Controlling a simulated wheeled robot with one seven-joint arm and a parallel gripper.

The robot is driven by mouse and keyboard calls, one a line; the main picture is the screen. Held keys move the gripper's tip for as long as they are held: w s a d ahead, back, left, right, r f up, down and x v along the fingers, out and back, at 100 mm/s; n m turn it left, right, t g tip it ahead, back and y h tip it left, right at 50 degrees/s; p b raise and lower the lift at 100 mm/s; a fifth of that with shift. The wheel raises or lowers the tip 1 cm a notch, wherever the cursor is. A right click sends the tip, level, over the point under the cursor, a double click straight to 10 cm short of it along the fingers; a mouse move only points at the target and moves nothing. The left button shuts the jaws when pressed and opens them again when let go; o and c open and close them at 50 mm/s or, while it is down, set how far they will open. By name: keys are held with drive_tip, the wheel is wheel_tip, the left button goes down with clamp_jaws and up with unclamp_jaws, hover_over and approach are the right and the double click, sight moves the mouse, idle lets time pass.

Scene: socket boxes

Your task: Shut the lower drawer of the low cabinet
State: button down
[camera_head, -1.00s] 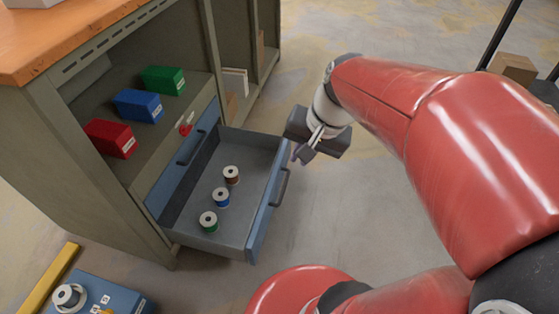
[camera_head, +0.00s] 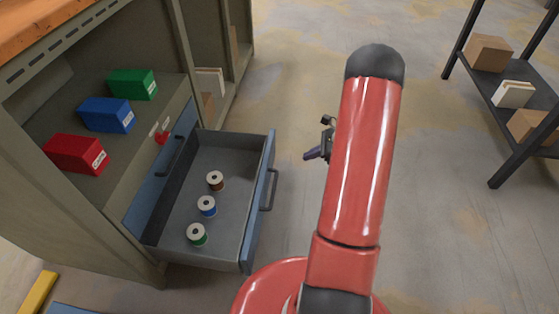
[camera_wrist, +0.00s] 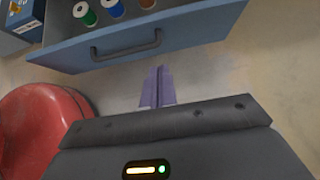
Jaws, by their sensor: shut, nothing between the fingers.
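The lower drawer (camera_head: 257,215) of the low cabinet (camera_head: 130,235) stands pulled out, with a blue front and a dark bar handle (camera_head: 270,190). Three spools lie in it: brown (camera_head: 215,181), blue (camera_head: 206,206) and green (camera_head: 197,234). The upper drawer (camera_head: 165,165) is flush with the cabinet. My gripper (camera_head: 311,154) is right of the drawer front, apart from it, and partly hidden by my arm. In the wrist view its purple fingers (camera_wrist: 158,85) are together and empty, pointing at the drawer front (camera_wrist: 190,32) just below the handle (camera_wrist: 126,48).
Red (camera_head: 76,154), blue (camera_head: 106,115) and green (camera_head: 132,84) boxes sit on the cabinet shelf. A dark rack (camera_head: 510,90) with cartons stands at the right. Bare floor lies between the drawer and the rack. A yellow bar (camera_head: 38,293) is at lower left.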

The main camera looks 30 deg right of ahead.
drive_tip(key=shift+w+a+r+b+x, duration=0.15)
drive_tip(key=shift+a+r+x, duration=0.15)
drive_tip(key=shift+x, duration=1.85)
drive_tip(key=shift+w+a+r+b+x, duration=0.2)
drive_tip(key=shift+r+x, duration=0.15)
drive_tip(key=shift+x, duration=1.75)
drive_tip(key=shift+w+a+r+b+x, duration=0.15)
drive_tip(key=shift+a+r+x, duration=0.15)
drive_tip(key=shift+x, duration=1.85)
drive_tip(key=w+a+b, duration=0.1)
drive_tip(key=w+a, duration=0.8)
drive_tip(key=a, duration=0.4)
drive_tip(key=w+a, duration=0.9)
drive_tip(key=a, duration=0.4)
drive_tip(key=shift+a+b, duration=0.25)
drive_tip(key=shift+b, duration=0.1)
